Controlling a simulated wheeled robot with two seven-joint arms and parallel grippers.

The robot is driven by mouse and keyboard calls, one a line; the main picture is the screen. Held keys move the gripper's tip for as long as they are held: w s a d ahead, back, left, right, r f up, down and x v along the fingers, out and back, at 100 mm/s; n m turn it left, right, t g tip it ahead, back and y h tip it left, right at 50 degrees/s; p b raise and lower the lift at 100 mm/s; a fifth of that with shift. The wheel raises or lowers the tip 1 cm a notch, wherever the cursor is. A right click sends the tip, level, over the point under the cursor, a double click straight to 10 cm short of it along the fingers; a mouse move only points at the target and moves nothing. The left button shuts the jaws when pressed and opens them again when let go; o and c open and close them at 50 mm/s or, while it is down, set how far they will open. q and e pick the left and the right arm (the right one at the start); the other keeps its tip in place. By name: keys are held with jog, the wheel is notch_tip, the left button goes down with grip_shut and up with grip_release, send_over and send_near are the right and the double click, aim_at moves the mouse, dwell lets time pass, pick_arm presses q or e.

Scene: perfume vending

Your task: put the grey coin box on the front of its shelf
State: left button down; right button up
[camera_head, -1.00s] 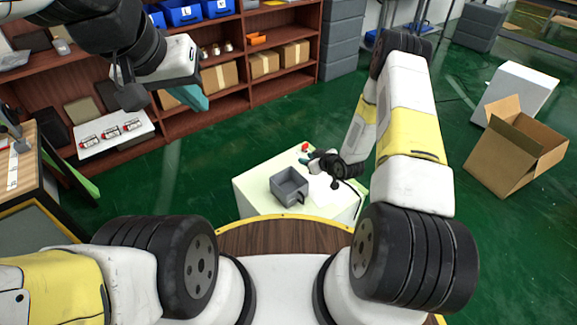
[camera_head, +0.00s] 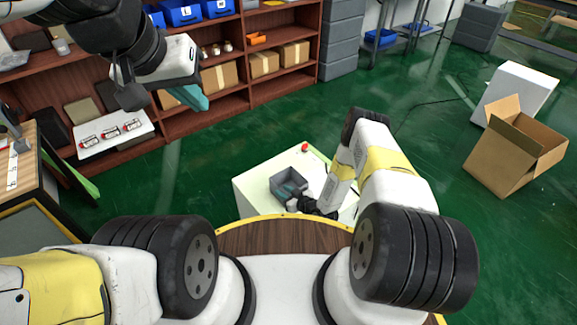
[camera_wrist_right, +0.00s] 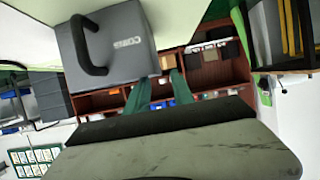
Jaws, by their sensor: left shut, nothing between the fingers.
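The grey coin box (camera_head: 281,178), open at the top, sits on a white-topped stand (camera_head: 255,180) in front of me. The right wrist view, which is upside down, shows its grey wall (camera_wrist_right: 122,40) with a black handle and lettering. My right gripper (camera_head: 291,191) is at the box's near right side, partly hidden by its own arm. Its two teal fingers (camera_wrist_right: 160,80) are apart, close to the box's rim; I cannot tell whether they touch it. My left gripper (camera_head: 196,99) is shut and empty, high at upper left, away from the box.
Brown shelving (camera_head: 225,112) at the back holds cardboard boxes (camera_head: 264,65) and blue bins (camera_head: 181,13). A small red object (camera_head: 304,147) is on the stand's far edge. An open cardboard box (camera_head: 500,160) stands on the green floor at right. Floor between is clear.

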aim_at(278, 188)
jog(key=x, duration=0.5)
jog(key=shift+w+d+f, duration=0.1)
jog(key=shift+d+f, duration=0.05)
jog(key=shift+c, duration=0.4)
grip_shut()
dwell(0.8)
